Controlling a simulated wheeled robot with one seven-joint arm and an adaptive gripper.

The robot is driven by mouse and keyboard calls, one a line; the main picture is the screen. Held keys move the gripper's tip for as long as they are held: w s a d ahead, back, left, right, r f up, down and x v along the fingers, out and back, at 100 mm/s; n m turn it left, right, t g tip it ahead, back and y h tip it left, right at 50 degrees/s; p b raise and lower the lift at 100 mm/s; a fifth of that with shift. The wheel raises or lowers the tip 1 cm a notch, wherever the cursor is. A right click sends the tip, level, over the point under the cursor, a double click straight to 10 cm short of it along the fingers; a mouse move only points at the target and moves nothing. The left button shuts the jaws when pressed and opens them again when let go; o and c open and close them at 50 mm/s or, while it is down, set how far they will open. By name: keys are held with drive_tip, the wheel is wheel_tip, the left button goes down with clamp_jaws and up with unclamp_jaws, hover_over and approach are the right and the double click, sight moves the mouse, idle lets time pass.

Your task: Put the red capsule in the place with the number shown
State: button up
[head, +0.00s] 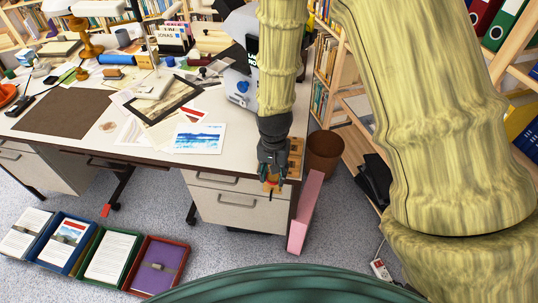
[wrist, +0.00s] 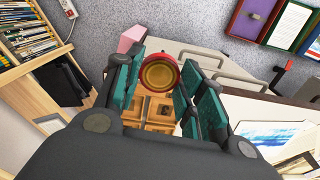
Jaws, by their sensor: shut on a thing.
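My gripper (head: 271,168) is shut on the red capsule (head: 271,184) above the right end of the desk. In the wrist view, the capsule (wrist: 160,74) shows a round red rim and a gold-brown face between the dark green fingers of my gripper (wrist: 160,80). Below it is a wooden tray (wrist: 157,127) with square compartments, partly covered by the capsule and my gripper. The tray also shows in the head view (head: 296,146) at the desk's right edge, mostly behind my gripper.
The desk (head: 140,150) holds papers, a dark frame (head: 177,110), a brown mat (head: 65,112) and a blue landscape print (head: 200,138). A pink panel (head: 304,212) and a brown bin (head: 323,153) stand right of the desk. Several coloured trays lie on the floor at left, including a red one (head: 184,266).

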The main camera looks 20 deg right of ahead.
drive_tip(key=w, duration=0.3)
drive_tip(key=w+d+p, duration=0.1)
drive_tip(key=w, duration=0.3)
drive_tip(key=w+d+f+p, duration=0.1)
drive_tip(key=w, duration=0.2)
drive_tip(key=shift+w, duration=0.35)
drive_tip(key=shift+f+p, duration=0.75)
drive_tip(key=shift+f, duration=1.05)
drive_tip(key=shift+s+f, duration=0.2)
drive_tip(key=shift+f, duration=0.2)
drive_tip(key=o, duration=1)
drive_tip(key=shift+f, duration=0.25)
drive_tip(key=shift+w, duration=0.1)
drive_tip(key=shift+r, duration=0.2)
